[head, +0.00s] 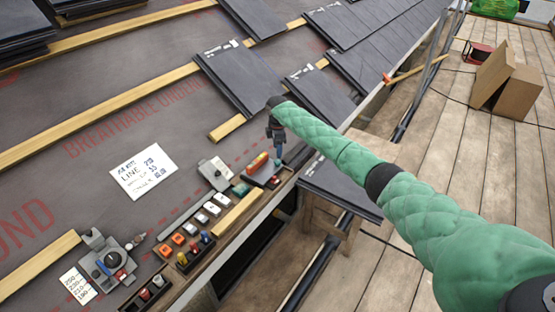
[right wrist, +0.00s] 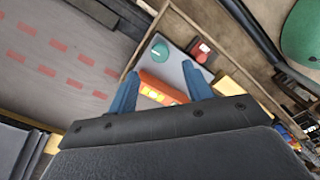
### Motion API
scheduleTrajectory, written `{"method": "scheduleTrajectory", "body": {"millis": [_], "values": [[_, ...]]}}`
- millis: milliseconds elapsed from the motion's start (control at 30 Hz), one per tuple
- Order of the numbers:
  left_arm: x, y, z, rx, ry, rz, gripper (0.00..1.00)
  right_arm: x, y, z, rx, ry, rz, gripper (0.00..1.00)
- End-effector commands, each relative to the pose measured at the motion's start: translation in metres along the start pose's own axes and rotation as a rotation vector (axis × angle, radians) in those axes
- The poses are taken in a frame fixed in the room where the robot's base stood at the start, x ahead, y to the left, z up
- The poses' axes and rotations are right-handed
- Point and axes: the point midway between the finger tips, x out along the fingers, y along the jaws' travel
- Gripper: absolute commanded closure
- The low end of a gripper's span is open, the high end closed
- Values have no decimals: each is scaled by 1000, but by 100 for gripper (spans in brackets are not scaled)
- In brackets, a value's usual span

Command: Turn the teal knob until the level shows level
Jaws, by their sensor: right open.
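The teal knob (right wrist: 160,48) is round with a pale mark on top and sits on a grey plate in the right wrist view. Beside it on the plate is the orange level (right wrist: 158,88) with light yellow windows; its bubble is too small to read. The level also shows in the head view (head: 257,163). My right gripper (head: 277,148) points down over the plate's area. Its two blue fingers (right wrist: 158,70) are apart with nothing held between them, and the knob appears just beyond the tips. My left gripper is not in view.
A red block (right wrist: 203,48) sits near the knob. Along the roof edge are a grey device (head: 217,173), a tray of coloured pieces (head: 187,250) and a white note sheet (head: 143,171). Dark roof tiles (head: 240,78) lie on battens (head: 90,118) behind my gripper.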

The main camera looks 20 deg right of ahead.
Motion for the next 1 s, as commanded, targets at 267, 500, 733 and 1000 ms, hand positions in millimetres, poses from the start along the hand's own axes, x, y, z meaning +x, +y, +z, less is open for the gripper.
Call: {"method": "scheduleTrajectory", "body": {"millis": [267,500,733,1000], "values": [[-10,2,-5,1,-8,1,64,40,-1,0,3,-2,-2,50],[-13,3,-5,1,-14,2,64,62,0,0,3,-1,-2,50],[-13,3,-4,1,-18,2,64,65,0,0,3,-1,-1,50],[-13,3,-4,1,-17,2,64,65,0,1,3,-1,-1,83]]}}
